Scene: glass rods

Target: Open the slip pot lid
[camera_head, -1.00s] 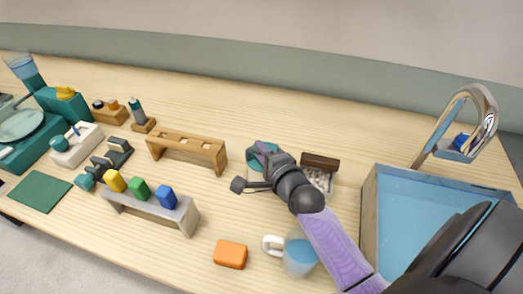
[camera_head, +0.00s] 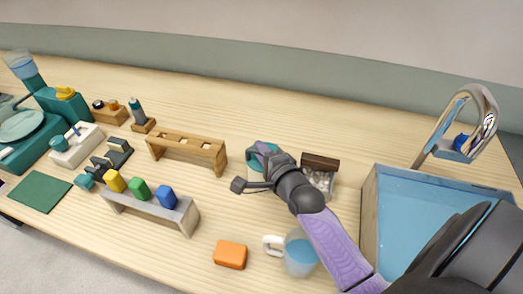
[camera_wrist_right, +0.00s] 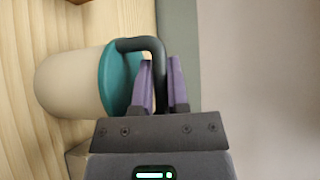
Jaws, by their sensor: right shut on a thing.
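The slip pot (camera_wrist_right: 68,84) shows in the right wrist view as a cream round body with a teal lid (camera_wrist_right: 119,80). A black bent handle (camera_wrist_right: 158,50) rises from the lid. My right gripper (camera_wrist_right: 161,66) is shut on this handle, its purple fingers on either side of it. The lid looks seated on the pot. In the head view, my right gripper (camera_head: 258,160) covers most of the pot, and a bit of the teal lid (camera_head: 267,148) shows. My left gripper is not in view.
A dark brown block with a tray of pale pieces (camera_head: 320,180) stands close right of my gripper. A blue basin (camera_head: 440,200) with a faucet (camera_head: 490,100) is farther right. A mug (camera_head: 298,254) and an orange block (camera_head: 230,254) are in front. A wooden rack (camera_head: 187,149) stands left.

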